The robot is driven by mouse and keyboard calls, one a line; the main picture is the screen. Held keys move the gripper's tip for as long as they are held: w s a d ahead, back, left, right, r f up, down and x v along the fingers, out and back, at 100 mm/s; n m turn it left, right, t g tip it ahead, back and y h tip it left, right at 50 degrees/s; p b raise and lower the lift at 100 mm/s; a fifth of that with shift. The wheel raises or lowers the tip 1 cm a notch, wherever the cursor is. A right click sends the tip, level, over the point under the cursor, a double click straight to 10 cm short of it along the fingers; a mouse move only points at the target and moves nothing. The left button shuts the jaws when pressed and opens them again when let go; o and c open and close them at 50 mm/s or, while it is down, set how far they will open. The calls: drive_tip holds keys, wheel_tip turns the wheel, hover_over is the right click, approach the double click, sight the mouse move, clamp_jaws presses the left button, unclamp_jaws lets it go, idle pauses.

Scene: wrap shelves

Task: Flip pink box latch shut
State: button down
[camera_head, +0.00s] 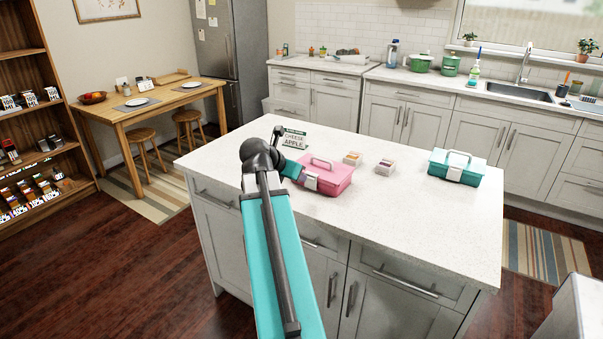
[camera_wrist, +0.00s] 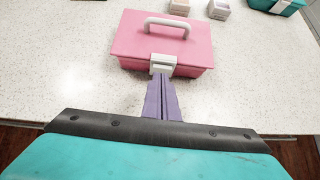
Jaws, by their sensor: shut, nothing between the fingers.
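The pink box (camera_head: 328,177) sits on the white island counter with its lid down and a pale handle on top. It also shows in the wrist view (camera_wrist: 190,45). Its light grey latch (camera_wrist: 163,63) is on the front face; it shows in the head view too (camera_head: 311,180). I cannot tell for sure whether the latch is fastened. My gripper (camera_wrist: 160,78) has purple fingers, shut and empty, with the tips right at the lower edge of the latch. Whether they touch it is unclear. In the head view my arm hides the fingers.
A teal box (camera_head: 457,168) with a pale latch stands to the right on the island counter (camera_head: 420,220). Two small containers (camera_head: 352,158) (camera_head: 385,167) sit between the boxes. A small sign (camera_head: 294,139) stands behind the pink box. The counter's right front is clear.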

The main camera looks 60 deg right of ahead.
drive_tip(key=a+p, duration=0.1)
drive_tip(key=a, duration=0.2)
drive_tip(key=shift+s+r+p, duration=0.1)
drive_tip(key=shift+r+p, duration=0.1)
drive_tip(key=shift+p, duration=0.2)
drive_tip(key=shift+a+r, duration=0.2)
drive_tip(key=b+v, duration=0.1)
drive_tip(key=v, duration=0.8)
drive_tip(key=shift+d+r, duration=0.2)
drive_tip(key=shift+r, duration=0.05)
